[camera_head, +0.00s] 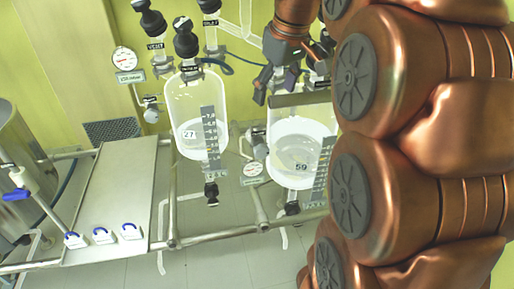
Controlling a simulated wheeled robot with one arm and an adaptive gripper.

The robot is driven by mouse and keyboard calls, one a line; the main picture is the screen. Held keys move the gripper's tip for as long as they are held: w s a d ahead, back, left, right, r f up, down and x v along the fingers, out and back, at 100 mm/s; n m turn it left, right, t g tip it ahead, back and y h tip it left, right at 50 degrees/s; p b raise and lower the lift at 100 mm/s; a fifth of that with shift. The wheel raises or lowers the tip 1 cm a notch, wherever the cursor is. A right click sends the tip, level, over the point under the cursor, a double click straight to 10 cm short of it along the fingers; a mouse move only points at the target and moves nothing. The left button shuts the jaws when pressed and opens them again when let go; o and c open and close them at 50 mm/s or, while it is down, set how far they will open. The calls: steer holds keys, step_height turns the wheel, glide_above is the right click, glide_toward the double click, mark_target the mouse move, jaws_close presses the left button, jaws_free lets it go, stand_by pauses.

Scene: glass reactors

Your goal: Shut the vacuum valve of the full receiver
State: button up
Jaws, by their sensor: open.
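Two glass receivers hang side by side on a pipe frame. The left receiver (181,92) bears a "27" tag and holds pale liquid in its lower part. The right receiver (272,150) bears a "59" tag, and its pale contents look larger.
A pressure gauge (124,59) stands left of the left receiver; another gauge (252,169) sits between the receivers. Black drain valves (211,194) hang below. A steel bench (112,190) with several blue-handled white items lies left. My copper arm fills the right side.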

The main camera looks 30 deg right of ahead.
steer(key=s+a+f+g, duration=0.1)
steer(key=s+a+f, duration=0.3)
steer(key=a+f, duration=0.3)
steer(key=shift+s+a+f+m+g+b, duration=0.25)
steer(key=shift+s+f+m+g+b, duration=0.15)
steer(key=shift+f, duration=0.65)
steer(key=s+a+f+g, duration=0.1)
steer(key=s+a+f, duration=0.2)
steer(key=s+f, duration=0.4)
steer(key=s+a+f+g, duration=0.1)
steer(key=s+a+f, duration=0.3)
steer(key=s+f, duration=0.4)
steer(key=shift+s+a+m+g, duration=0.2)
steer(key=shift+s+m+g, duration=0.2)
steer(key=shift+s, duration=0.15)
